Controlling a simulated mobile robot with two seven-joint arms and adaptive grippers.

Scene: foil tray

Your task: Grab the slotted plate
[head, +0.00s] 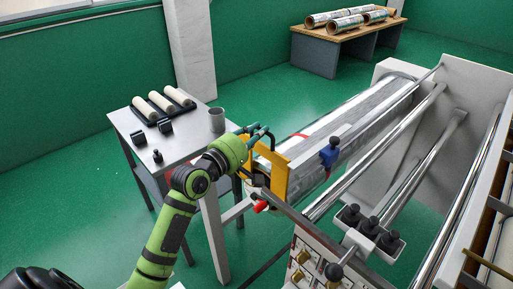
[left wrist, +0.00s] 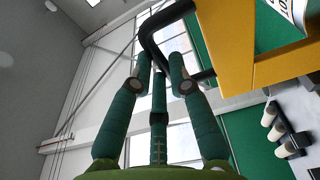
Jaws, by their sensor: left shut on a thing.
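The slotted plate (head: 281,178) is orange-yellow and stands upright at the near end of the long metal roller machine. It has a black handle, which shows as a bent bar in the left wrist view, with the plate (left wrist: 228,55) at the upper right. My left gripper (head: 262,134) is at the handle on the plate's upper left side. Its green fingers (left wrist: 160,62) are closed around the black bar. Whether the plate is still seated on the machine is hard to tell. My right gripper is not in view.
A small metal table (head: 187,127) at left holds cream rollers (head: 161,101), small black parts and a grey cup (head: 217,120). A tray with black knobs (head: 367,233) is nearer. Foil rolls lie on a far bench (head: 349,32).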

